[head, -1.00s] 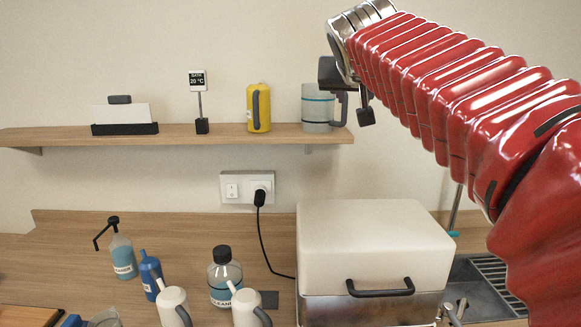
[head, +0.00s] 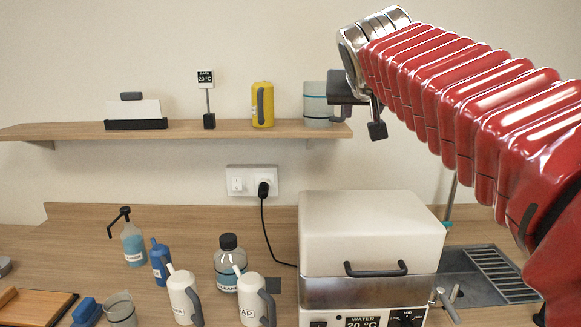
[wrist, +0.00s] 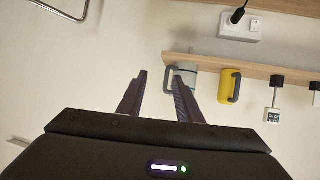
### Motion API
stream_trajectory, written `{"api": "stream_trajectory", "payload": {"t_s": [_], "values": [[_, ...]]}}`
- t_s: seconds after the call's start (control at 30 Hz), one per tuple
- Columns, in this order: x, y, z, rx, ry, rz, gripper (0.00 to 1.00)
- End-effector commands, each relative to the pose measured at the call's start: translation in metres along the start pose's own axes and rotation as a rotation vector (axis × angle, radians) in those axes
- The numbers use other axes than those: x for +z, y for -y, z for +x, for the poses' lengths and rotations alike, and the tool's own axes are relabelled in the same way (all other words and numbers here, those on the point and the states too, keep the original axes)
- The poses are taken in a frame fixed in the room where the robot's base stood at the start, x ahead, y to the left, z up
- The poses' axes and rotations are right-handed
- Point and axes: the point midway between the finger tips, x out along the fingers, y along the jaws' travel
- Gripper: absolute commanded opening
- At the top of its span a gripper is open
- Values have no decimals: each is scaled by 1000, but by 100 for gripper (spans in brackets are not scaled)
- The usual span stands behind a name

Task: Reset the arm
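My red arm reaches in from the right of the head view, raised above the counter. My gripper (wrist: 160,98) shows in the wrist view with its two dark fingers apart and nothing between them. In the head view the gripper (head: 376,130) is dark and partly hidden behind the wrist, in front of the wall near the shelf's right end. A grey mug with a blue band (head: 318,104) stands on the shelf just left of it. The mug also shows in the wrist view (wrist: 187,70), beyond the right finger.
The shelf (head: 240,131) also holds a yellow mug (head: 262,105), a temperature sign (head: 206,79) and a card holder (head: 136,124). Below stand a white-lidded water bath (head: 370,225), a sink (head: 490,270), bottles and white jugs (head: 183,297). The wall above the shelf is clear.

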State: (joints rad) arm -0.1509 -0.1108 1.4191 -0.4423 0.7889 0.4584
Motion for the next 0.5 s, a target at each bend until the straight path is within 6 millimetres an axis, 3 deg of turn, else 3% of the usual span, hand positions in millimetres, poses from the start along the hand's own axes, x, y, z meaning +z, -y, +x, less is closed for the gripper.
{"api": "stream_trajectory", "payload": {"t_s": [0.27,0.37,0.5], "values": [[50,-13,-10,-6,80,-23,32],[78,-21,-17,-10,124,-35,32],[133,-32,-29,-20,204,-56,32]]}}
